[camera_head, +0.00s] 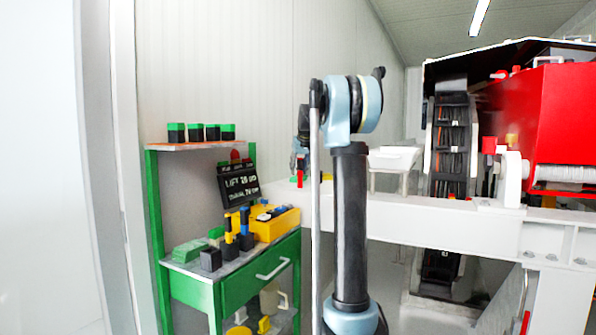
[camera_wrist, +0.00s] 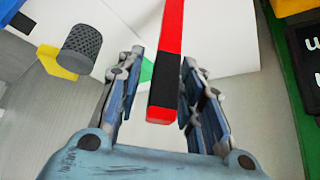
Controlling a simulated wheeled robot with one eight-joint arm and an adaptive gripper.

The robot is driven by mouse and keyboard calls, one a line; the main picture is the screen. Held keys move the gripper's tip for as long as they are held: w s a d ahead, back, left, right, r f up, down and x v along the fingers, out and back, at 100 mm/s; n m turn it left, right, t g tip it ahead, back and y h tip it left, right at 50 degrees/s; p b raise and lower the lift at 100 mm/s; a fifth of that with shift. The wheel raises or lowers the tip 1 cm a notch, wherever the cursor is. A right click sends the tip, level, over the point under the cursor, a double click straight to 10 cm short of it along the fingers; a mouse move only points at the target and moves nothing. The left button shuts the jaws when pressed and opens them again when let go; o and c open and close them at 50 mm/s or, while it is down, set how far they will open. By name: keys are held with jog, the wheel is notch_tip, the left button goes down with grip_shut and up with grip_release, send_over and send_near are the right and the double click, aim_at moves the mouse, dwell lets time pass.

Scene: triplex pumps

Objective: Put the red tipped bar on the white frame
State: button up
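The red tipped bar (camera_wrist: 165,75), red with a black band near its red end, lies between the two fingers of my gripper (camera_wrist: 157,95) in the wrist view. The fingers are spread. A gap shows between the bar and the left finger; the right finger is close to the bar, and I cannot tell if it touches. In the head view my gripper (camera_head: 299,160) is partly hidden behind my arm, with a small red piece showing below it. The white frame (camera_head: 455,215) is a long beam running right behind my arm.
A green bench (camera_head: 250,285) with yellow bin (camera_head: 275,224) and several tools stands left, beside a black sign (camera_head: 240,183). A red machine (camera_head: 560,115) is at right. In the wrist view, a dark knurled cylinder (camera_wrist: 81,45) is upper left and the sign (camera_wrist: 308,65) right.

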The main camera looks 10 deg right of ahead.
jog(key=v, duration=1.2)
jog(key=s+f+g, duration=0.2)
jog(key=s+f, duration=1.9)
jog(key=s, duration=0.4)
jog(key=s+a+f+m+g+h, duration=0.1)
jog(key=s+f+g, duration=0.1)
jog(key=s+f, duration=2)
jog(key=s, duration=0.3)
jog(key=shift+s+f, duration=0.3)
jog(key=shift+s, duration=0.05)
jog(key=shift+a, duration=0.15)
jog(key=shift+w+f, duration=0.2)
jog(key=shift+w, duration=0.3)
